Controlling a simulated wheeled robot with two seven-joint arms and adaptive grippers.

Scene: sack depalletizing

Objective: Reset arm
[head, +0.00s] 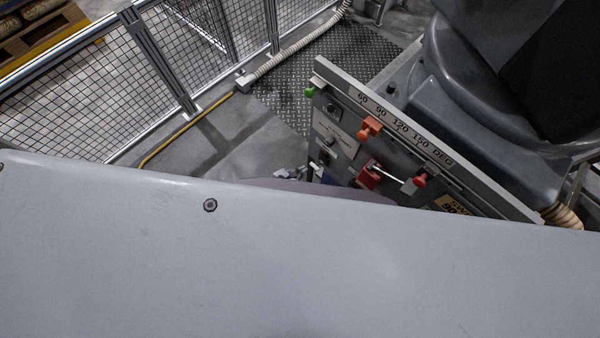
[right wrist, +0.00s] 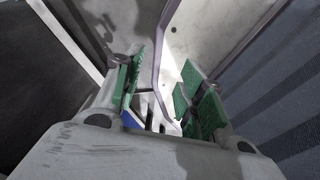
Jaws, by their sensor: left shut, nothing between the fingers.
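A grey control panel (head: 338,125) carries a degree scale, its marks running to 150 DEG. A red block (head: 369,176) on its face has a thin pale rod reaching right to a red-tipped piece (head: 419,181). An orange tab (head: 369,128) sits under the scale and a green tab (head: 310,92) at the panel's left end. My left gripper (head: 290,174) shows small beside the panel's lower left, shut and empty, partly hidden. My right gripper (right wrist: 164,92) has its green-padded fingers apart in the right wrist view. I cannot tell which piece is the reset arm.
A large grey machine base (head: 480,120) stands behind the panel. A mesh fence (head: 75,95) runs along the left, with a yellow cable (head: 185,128) on the floor. The lower half of the head view is blocked.

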